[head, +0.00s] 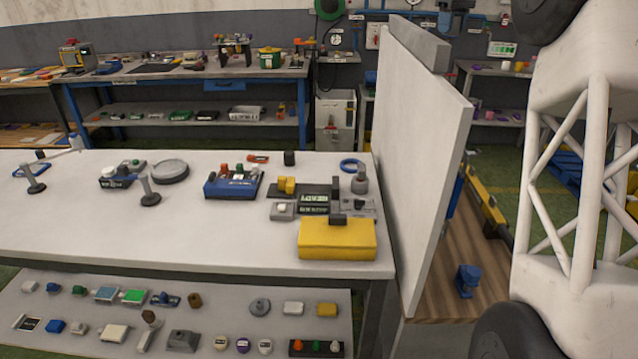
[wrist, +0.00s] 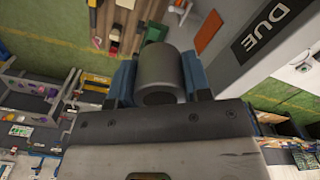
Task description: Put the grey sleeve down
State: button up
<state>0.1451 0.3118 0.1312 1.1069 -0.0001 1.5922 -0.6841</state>
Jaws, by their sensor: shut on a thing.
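The grey sleeve (wrist: 160,75) is in the wrist view, a short hollow cylinder with its open end towards the camera. My gripper (wrist: 160,84) is shut on it, with a blue finger on its left and right sides. Its lower edge lies close to the dark gripper body in this view. Nothing shows touching the sleeve apart from my gripper. The head view does not show my gripper or the held sleeve.
In the head view, a white table (head: 75,225) carries a yellow block (head: 337,240), a blue tray (head: 232,190) and a round grey disc (head: 170,171). A tall pale panel (head: 425,150) stands at its right end. The table's front left is clear.

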jog(key=a+r, duration=0.1)
jog(key=a, duration=0.1)
jog(key=a+r+n, duration=0.1)
jog(key=a+r, duration=0.1)
jog(key=a, duration=0.1)
jog(key=a+r+n, duration=0.1)
jog(key=a, duration=0.2)
jog(key=shift+w+a+r, duration=0.15)
jog(key=shift+w+r, duration=0.05)
jog(key=shift+w, duration=0.15)
jog(key=a+f+n, duration=0.6)
jog(key=a, duration=0.6)
jog(key=a+f+n, duration=0.6)
jog(key=a+f, duration=0.1)
jog(key=a, duration=0.5)
jog(key=s+a+f, duration=0.1)
jog(key=s+f, duration=0.1)
jog(key=f, duration=1.3)
jog(key=s+a+f+n, duration=0.1)
jog(key=s+f, duration=0.1)
jog(key=f, duration=1.3)
jog(key=shift+s+a+f, duration=0.15)
jog(key=shift+a+f, duration=0.05)
jog(key=shift+a, duration=0.15)
jog(key=shift+f, duration=2.5)
